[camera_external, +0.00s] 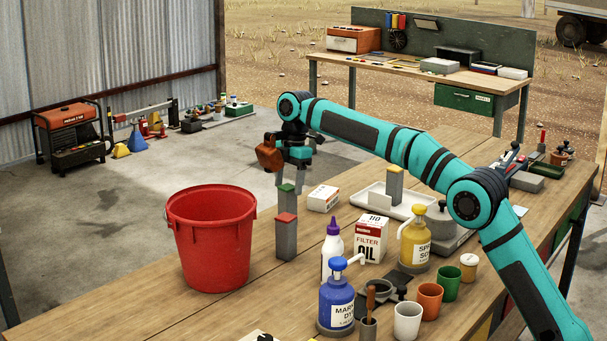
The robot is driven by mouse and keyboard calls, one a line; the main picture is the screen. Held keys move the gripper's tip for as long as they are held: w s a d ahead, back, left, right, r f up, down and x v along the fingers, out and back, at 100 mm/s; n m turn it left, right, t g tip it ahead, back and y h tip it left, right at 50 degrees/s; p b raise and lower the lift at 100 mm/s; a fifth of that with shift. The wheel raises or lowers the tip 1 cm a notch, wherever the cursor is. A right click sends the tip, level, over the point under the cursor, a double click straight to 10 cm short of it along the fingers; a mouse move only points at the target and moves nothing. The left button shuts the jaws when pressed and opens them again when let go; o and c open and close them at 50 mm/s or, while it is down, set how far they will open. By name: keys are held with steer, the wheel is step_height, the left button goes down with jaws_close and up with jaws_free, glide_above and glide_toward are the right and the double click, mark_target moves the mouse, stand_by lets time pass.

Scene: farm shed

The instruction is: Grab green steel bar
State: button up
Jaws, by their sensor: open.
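The green steel bar (286,201) is a grey upright bar with a green top. It stands on the wooden bench, partly hidden behind a similar bar with a red top (286,238). My gripper (289,180) points down over the green-topped bar, its fingers open. The fingertips appear on either side of the green top. I cannot tell from this view whether they touch it. The lower part of the green bar is hidden.
A red bucket (209,245) stands close on the left. A white box (323,198), an oil filter box (370,239) and a purple-capped bottle (332,258) are to the right. A yellow-topped bar (395,184) stands by a white tray (420,199). Several bottles and cups crowd the front.

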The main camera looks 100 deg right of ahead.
mark_target(287, 202)
steer(key=shift+w+a+f, duration=0.1)
steer(key=shift+f, duration=0.95)
steer(key=shift+w+a+f, duration=0.1)
steer(key=shift+w+f, duration=0.05)
steer(key=shift+f, duration=0.85)
steer(key=shift+w+a+f, duration=0.1)
steer(key=shift+f, duration=0.95)
steer(key=shift+c, duration=0.2)
steer(key=c, duration=1.2)
